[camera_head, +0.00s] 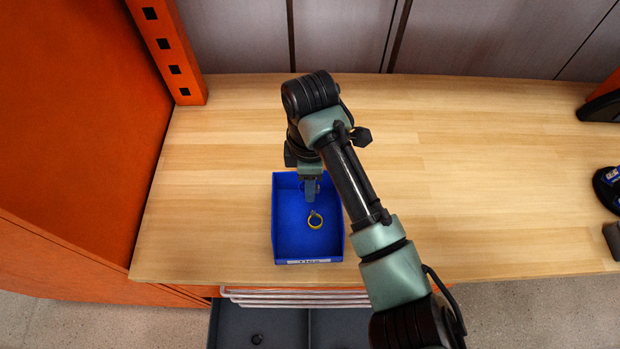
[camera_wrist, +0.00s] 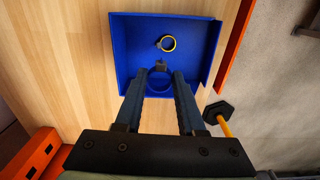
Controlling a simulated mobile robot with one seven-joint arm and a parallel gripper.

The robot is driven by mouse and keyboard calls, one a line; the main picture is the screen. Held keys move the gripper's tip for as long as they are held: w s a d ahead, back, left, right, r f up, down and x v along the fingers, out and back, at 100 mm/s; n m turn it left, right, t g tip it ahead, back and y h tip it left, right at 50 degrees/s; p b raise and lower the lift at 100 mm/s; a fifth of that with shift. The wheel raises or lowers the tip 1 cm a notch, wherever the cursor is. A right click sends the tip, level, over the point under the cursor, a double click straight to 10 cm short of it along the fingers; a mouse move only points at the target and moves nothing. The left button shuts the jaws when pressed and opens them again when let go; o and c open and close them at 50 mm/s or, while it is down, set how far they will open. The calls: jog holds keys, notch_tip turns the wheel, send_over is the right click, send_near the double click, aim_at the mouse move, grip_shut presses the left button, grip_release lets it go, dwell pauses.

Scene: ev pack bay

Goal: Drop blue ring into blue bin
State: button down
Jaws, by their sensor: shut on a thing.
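The blue bin (camera_head: 283,240) is an open tray with a white label, sitting near the bench's front edge. It also shows in the wrist view (camera_wrist: 125,50). A yellow ring (camera_head: 315,220) lies on its floor and shows in the wrist view too (camera_wrist: 168,44). My gripper (camera_head: 311,190) points down over the back part of the bin. In the wrist view my gripper (camera_wrist: 157,75) is shut on the blue ring (camera_wrist: 158,88), which sits between the fingertips, above the bin. In the head view the ring is hard to tell from the blue bin.
The wooden bench (camera_head: 480,170) is clear around the bin. An orange wall panel (camera_head: 80,120) stands on the left. An open grey drawer (camera_head: 280,325) juts out below the front edge. Dark objects (camera_head: 608,188) lie at the far right.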

jog(key=shift+c, duration=2.2)
grip_release()
notch_tip(320, 180, up, 13)
jog(key=p, duration=0.1)
jog(key=shift+f, duration=0.1)
